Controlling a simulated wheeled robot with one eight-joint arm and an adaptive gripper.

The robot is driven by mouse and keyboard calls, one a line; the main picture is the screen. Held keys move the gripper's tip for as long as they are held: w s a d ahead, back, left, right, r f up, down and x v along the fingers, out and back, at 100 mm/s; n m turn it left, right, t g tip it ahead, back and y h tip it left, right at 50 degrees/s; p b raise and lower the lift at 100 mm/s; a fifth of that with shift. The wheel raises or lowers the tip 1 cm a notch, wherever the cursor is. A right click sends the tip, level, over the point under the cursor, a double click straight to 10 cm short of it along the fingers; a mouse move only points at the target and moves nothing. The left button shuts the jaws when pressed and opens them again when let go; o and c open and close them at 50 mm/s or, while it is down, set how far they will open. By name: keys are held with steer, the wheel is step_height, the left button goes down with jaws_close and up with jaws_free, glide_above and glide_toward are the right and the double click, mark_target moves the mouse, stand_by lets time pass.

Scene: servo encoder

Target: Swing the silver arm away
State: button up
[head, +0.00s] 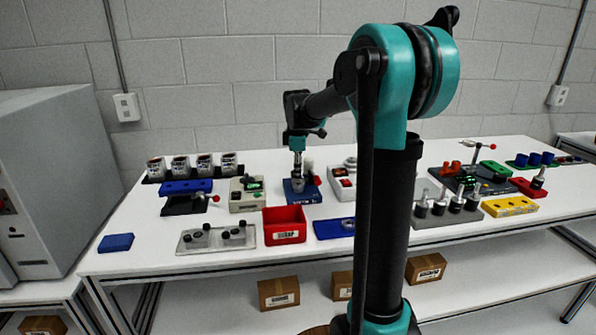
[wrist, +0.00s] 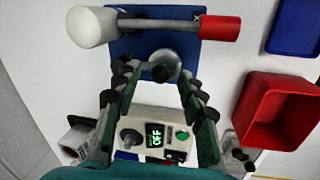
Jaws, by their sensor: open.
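The silver arm (wrist: 160,23) is a grey bar lying across the blue base (wrist: 120,48) in the wrist view. It has a white rounded end (wrist: 93,26) at the left and a red grip (wrist: 220,30) at the right. In the head view my gripper (head: 298,152) is over the blue base (head: 302,196), partly hiding the fixture.
A white box with a green display (wrist: 155,133) is near my fingers. A red bin (wrist: 282,108) stands to the right in the wrist view, and in front of the fixture in the head view (head: 285,224).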

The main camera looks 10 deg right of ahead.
jaws_close()
stand_by(0.3)
